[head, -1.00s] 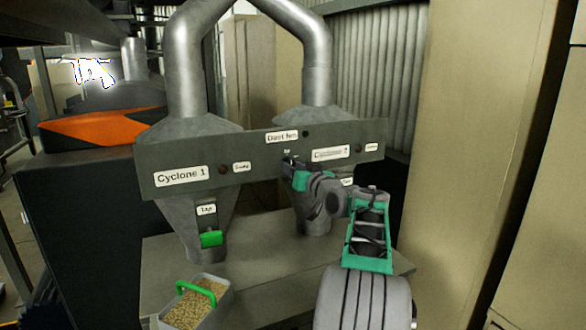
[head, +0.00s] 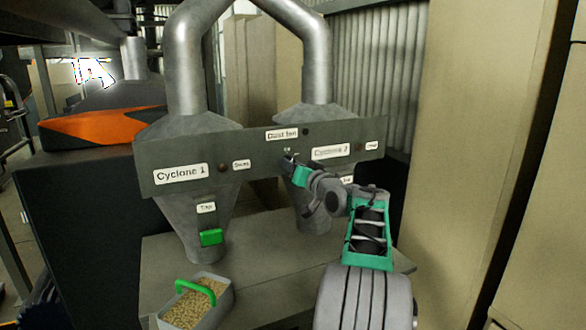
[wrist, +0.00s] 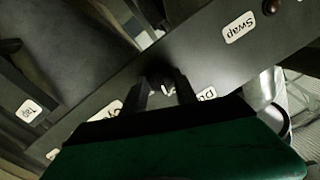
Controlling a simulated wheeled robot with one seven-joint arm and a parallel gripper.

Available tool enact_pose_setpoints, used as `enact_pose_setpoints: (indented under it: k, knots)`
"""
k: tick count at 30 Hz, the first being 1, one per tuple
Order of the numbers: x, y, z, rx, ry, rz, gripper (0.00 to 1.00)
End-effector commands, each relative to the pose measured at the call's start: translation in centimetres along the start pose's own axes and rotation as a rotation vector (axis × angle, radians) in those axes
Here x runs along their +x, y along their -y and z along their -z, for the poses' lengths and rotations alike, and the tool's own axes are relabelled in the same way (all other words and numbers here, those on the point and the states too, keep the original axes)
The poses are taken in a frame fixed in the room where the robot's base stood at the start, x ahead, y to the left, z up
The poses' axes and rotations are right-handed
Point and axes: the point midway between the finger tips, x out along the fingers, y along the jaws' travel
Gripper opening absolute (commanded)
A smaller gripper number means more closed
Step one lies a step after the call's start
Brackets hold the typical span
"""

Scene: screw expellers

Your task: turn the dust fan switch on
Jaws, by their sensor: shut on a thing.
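The dust fan switch is a small pale lever on the grey panel, just below the "Dust fan" label (head: 282,133). In the wrist view the switch (wrist: 167,89) shows between the two dark fingers. My gripper (wrist: 164,92) is shut on it, right at the panel face. In the head view my gripper (head: 289,157) reaches the panel from the lower right and covers part of the switch. Which way the lever points is too small to tell. A small dark lamp (head: 306,131) sits right of the label and looks unlit.
The panel (head: 260,168) spans Cyclone 1 (head: 196,228) and Cyclone 2 (head: 310,216), with lamps and "Swap" labels beside each. A green tap handle (head: 212,237) hangs at the left cone. A grain bin (head: 222,307) with a green handle stands below it. A beige cabinet (head: 475,150) is to the right.

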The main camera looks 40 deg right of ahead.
Motion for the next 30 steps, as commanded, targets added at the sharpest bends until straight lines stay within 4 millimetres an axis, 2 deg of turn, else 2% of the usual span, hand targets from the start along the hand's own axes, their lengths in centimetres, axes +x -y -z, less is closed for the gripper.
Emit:
enact_pose_setpoints:
  k: [18,30]
  knots:
    - [0.04,0.16,-0.13,0.562,-0.04,0.009,0.0]
    - [0.06,0.24,-0.17,0.805,-0.057,0.013,0.0]
